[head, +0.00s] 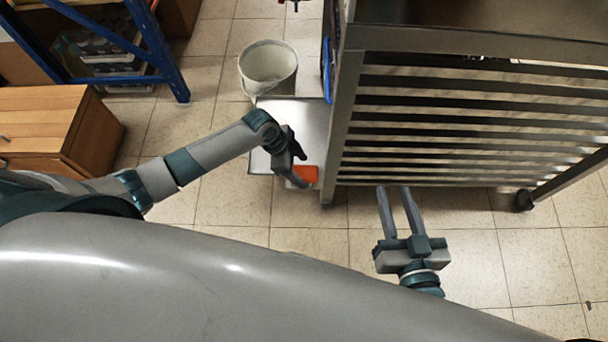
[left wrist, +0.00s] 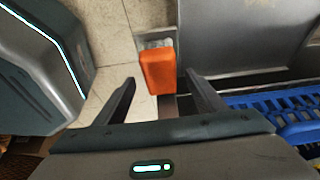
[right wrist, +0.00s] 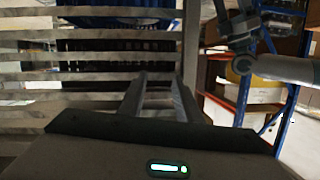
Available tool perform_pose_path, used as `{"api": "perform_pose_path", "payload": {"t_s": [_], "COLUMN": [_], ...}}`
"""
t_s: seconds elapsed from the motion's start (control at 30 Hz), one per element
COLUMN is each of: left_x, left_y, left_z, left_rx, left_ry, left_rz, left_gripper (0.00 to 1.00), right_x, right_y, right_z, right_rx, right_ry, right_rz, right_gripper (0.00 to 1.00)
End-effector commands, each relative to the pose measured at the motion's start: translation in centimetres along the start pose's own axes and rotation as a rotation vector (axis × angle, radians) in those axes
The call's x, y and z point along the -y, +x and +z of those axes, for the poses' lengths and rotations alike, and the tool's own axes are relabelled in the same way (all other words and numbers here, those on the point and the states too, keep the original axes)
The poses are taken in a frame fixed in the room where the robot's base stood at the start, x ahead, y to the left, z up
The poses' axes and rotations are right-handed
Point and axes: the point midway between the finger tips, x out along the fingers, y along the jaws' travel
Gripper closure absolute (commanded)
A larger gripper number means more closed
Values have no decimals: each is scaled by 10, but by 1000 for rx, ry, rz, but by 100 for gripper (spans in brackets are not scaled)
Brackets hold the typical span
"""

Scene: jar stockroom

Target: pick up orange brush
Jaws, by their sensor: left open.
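The orange brush (head: 307,174) is at the edge of a grey metal surface, beside the slatted rack's leg. In the left wrist view its orange block (left wrist: 158,70) shows just beyond and between my left fingertips, with a pale part at its far end. My left gripper (head: 299,168) is open at the brush, and the fingers do not appear shut on it. Whether a finger touches it, I cannot tell. My right gripper (head: 396,190) is open and empty in front of the rack's lower slats; in the right wrist view its fingers (right wrist: 158,80) are apart.
The slatted metal rack (head: 450,41) stands at the right. A grey metal platform (head: 307,115) lies left of it, with a pale bucket (head: 268,66) behind. A wooden cabinet (head: 40,120) and a blue shelf frame (head: 160,50) stand at left. Tiled floor is clear between.

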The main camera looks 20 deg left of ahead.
Motion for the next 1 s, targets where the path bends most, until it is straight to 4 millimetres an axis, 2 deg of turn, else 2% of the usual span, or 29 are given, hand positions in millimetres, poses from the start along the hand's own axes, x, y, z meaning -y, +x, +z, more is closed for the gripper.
{"api": "perform_pose_path", "payload": {"t_s": [0.1, 0.3, 0.83, 1.0], "left_x": [1, 1, 1, 1], "left_y": [15, 27, 28, 28], "left_z": [0, 0, 0, 0], "left_rx": [-1, 0, 0, 0], "left_ry": [-1, 0, 0, 0], "left_rz": [1, 0, 0, 0], "left_gripper": [36, 36, 36, 77], "right_x": [4, 9, 10, 9], "right_y": [1, -1, -1, -1], "right_z": [-11, -27, -30, -30], "right_rx": [-75, -156, -168, -168], "right_ry": [-6, -13, -13, -13], "right_rz": [-8, -16, -16, -16], "right_gripper": [69, 69, 69, 69]}}
